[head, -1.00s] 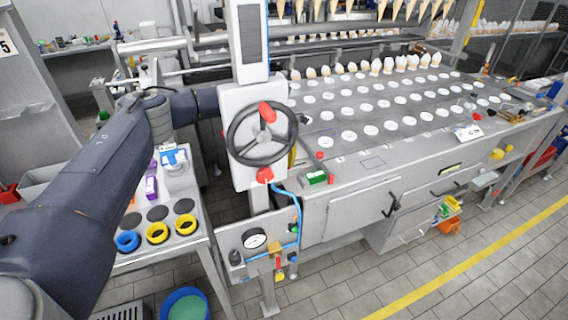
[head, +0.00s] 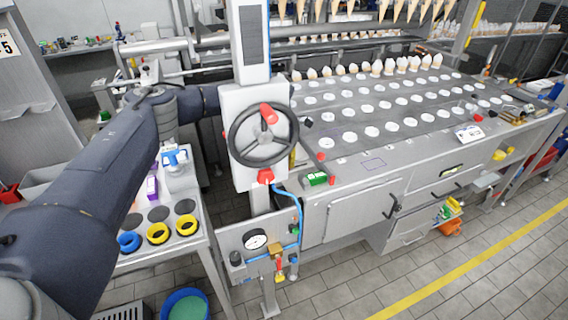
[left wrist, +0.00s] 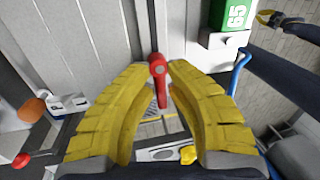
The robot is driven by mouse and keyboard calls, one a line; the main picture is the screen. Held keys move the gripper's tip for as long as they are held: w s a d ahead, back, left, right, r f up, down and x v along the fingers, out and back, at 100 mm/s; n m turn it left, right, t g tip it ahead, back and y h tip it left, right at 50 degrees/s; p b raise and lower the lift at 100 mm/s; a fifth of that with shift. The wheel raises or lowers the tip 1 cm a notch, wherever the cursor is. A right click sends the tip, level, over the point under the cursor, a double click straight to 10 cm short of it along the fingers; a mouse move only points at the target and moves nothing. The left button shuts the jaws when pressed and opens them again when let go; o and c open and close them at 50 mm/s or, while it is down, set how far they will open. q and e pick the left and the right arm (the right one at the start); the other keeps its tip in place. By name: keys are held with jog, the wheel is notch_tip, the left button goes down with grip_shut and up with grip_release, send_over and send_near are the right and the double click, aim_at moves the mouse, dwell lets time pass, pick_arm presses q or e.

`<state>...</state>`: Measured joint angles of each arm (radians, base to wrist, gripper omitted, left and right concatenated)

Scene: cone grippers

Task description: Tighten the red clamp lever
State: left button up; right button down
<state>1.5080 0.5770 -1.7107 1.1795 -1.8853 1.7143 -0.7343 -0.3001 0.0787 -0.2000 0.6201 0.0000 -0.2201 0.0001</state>
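In the left wrist view, a red lever (left wrist: 160,82) stands in the narrow gap between the tips of my left gripper (left wrist: 159,78). The yellow fingers lie close on either side of the lever; whether they press on it is unclear. In the head view my left arm reaches in from the left, and its gripper is hidden behind the handwheel panel (head: 237,98). That panel carries red handles above and below (head: 265,176); I cannot tell which matches the lever in the wrist view. A second yellow gripper (left wrist: 283,22), my right, shows at the wrist view's upper right; its opening is unclear.
The black handwheel (head: 290,145) stands in front of my left wrist. A blue hose (head: 298,207) runs below it past a gauge (head: 255,240). The conveyor machine (head: 350,215) fills the right. A side table (head: 208,226) holds coloured rings under my arm.

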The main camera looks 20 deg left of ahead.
pick_arm(q)
jog(key=o, duration=0.3)
jog(key=shift+a+f, duration=0.1)
jog(key=shift+o, duration=0.2)
notch_tip(320, 180, up, 12)
jog(key=w+a, duration=0.1)
jog(key=shift+w+a, duration=0.25)
jog(key=shift+w, duration=0.05)
jog(key=shift+f, duration=0.1)
